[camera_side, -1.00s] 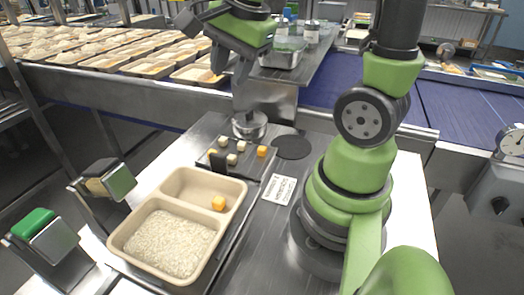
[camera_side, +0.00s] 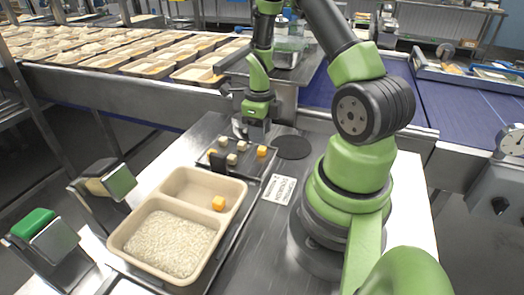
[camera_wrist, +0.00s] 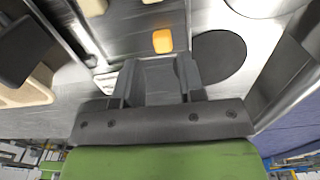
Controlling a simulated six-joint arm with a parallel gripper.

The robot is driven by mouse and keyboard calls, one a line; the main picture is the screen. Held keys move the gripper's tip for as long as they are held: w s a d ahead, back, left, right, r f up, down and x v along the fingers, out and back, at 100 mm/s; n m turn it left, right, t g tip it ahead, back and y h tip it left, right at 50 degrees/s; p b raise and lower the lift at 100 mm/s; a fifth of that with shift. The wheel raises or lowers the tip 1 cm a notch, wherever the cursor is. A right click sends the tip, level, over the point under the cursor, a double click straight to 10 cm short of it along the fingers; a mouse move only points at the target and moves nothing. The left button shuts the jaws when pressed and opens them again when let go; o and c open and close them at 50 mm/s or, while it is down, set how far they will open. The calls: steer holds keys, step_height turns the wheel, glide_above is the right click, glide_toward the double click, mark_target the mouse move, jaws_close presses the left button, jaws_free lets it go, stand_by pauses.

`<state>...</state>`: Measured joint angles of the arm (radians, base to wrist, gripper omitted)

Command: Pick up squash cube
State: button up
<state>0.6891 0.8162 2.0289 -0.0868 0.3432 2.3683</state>
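An orange squash cube (camera_side: 262,151) sits at the right end of the small dark tray (camera_side: 248,167). It also shows in the wrist view (camera_wrist: 162,41), just beyond my fingertips and between their lines. My gripper (camera_side: 254,136) points down just behind that cube. In the wrist view its two fingers (camera_wrist: 158,66) stand apart with nothing between them. Another orange cube (camera_side: 218,203) lies in the empty-looking upper compartment of the beige meal tray (camera_side: 118,241); white rice (camera_side: 168,243) fills the larger compartment.
Several pale cubes (camera_side: 231,159) share the dark tray with the squash cube. A flat black disc (camera_side: 292,147) lies to its right, and a printed label (camera_side: 279,189) is in front. Two stands, one green-topped (camera_side: 34,223), are at the left. A conveyor runs behind.

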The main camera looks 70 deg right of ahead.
mark_target(259, 147)
step_height(259, 147, down, 5)
steer(key=shift+w+d+f, duration=0.1)
steer(key=shift+d, duration=0.05)
steer(key=c, duration=0.7)
jaws_close()
